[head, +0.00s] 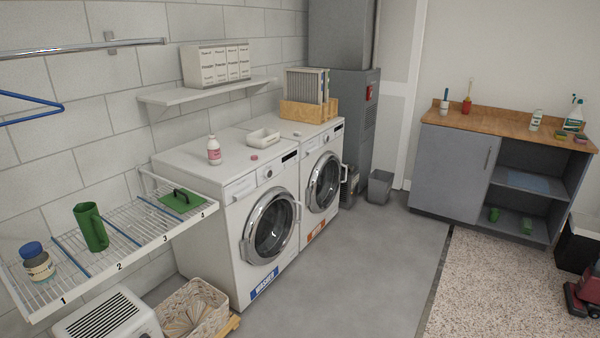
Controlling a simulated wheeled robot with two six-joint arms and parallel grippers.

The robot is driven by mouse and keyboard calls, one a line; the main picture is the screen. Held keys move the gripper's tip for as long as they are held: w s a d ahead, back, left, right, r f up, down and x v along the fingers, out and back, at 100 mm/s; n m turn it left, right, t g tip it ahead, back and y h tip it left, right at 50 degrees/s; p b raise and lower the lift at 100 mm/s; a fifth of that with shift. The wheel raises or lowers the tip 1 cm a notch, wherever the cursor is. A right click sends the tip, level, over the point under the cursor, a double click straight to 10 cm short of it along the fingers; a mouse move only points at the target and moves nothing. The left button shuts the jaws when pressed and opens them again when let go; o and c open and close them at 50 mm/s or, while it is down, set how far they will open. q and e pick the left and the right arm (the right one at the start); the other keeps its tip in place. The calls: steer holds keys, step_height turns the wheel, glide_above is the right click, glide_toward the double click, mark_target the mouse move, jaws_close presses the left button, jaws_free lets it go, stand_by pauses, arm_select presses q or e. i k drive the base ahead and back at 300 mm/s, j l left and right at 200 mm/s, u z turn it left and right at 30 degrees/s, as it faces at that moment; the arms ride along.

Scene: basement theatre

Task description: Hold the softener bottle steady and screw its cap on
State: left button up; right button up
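A small white bottle with a pink label (214,151), which looks like the softener bottle, stands upright on top of the left machine, marked WASHER (225,172). Its top looks white and narrow; the neck is too small to make out clearly. A small flat pink disc (254,157), which looks like the cap, lies on the same top to the right of the bottle and apart from it. Neither of my grippers is in view.
A white tray (263,138) sits behind the disc. A wooden crate (295,110) stands on the right machine. A wire rack (115,255) at left holds a green jug (91,227) and a blue-lidded jar (37,262). The floor (350,260) ahead is clear.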

mark_target(212, 146)
steer(key=i+l+u, duration=0.2)
steer(key=i, duration=0.15)
steer(key=i+l+u, duration=0.25)
steer(key=i, duration=0.15)
steer(key=j+u, duration=0.2)
steer(key=i+l+u, duration=0.2)
steer(key=u, duration=0.15)
steer(key=i+l+u, duration=0.15)
steer(key=l+u, duration=0.25)
steer(key=i+l+u, duration=0.1)
steer(key=l+u, duration=0.6)
steer(key=i+l+u, duration=0.2)
steer(key=l, duration=1.45)
steer(key=l+u, duration=0.15)
steer(key=l, duration=1.5)
steer(key=i, duration=0.05)
